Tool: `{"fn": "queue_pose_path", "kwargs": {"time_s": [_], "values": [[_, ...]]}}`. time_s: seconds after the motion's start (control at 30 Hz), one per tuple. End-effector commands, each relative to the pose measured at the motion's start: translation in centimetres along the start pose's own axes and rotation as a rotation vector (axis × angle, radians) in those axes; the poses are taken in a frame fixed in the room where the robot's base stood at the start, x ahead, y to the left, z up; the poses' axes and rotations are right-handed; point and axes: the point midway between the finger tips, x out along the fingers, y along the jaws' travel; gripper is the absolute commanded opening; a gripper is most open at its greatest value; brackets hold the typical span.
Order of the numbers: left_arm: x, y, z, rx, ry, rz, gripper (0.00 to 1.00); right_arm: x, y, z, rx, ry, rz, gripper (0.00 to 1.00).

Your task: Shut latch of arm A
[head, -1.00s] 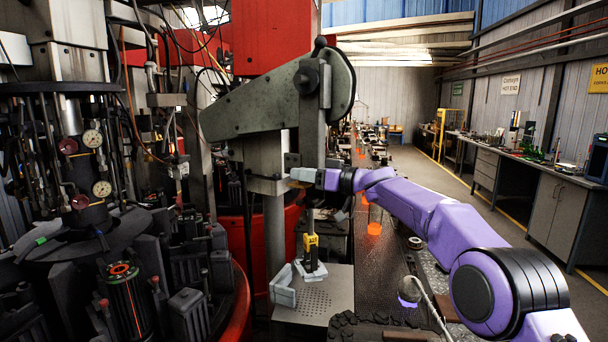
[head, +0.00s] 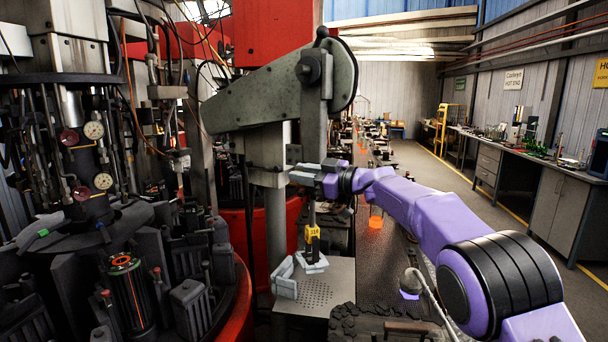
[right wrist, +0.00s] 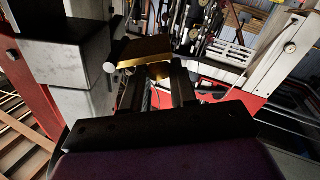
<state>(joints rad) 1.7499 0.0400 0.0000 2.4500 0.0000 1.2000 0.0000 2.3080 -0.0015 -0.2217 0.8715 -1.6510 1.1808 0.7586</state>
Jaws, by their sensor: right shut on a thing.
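A grey-green arm casting (head: 262,98) stands over the work plate, with a pivot and upright bracket at its right end. I cannot read a letter on it. My right gripper (head: 306,174) is at the column below the casting. My left gripper is out of view.
A yellow-tagged tool (head: 312,240) hangs over a perforated plate (head: 318,292) with grey mould halves (head: 283,278). A mould carousel (head: 130,290) with a red rim crowds the left. A conveyor with a glowing orange piece (head: 375,222) runs behind. A workbench (head: 535,180) lines the right.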

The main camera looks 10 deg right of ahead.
Motion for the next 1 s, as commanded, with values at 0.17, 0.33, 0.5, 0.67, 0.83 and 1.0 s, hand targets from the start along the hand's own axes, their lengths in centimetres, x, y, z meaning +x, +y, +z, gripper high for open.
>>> {"fn": "queue_pose_path", "kwargs": {"time_s": [0.17,0.33,0.5,0.67,0.83,1.0], "values": [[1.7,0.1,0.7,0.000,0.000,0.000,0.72,0.0,-0.7,1.1,-0.168,-0.002,0.000,0.00],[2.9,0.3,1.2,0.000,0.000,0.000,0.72,0.1,-1.1,1.8,-0.329,-0.002,-0.001,0.00],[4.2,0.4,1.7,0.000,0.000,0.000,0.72,0.1,-1.3,2.5,-0.492,-0.002,-0.001,0.00],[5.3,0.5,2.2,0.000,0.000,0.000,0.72,0.0,-1.4,3.2,-0.643,-0.001,-0.001,0.00],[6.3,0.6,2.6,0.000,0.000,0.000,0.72,0.0,-1.4,3.9,-0.804,-0.002,0.000,0.00],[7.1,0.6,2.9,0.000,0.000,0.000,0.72,0.0,-1.3,4.5,-0.950,-0.001,0.000,0.00]]}}
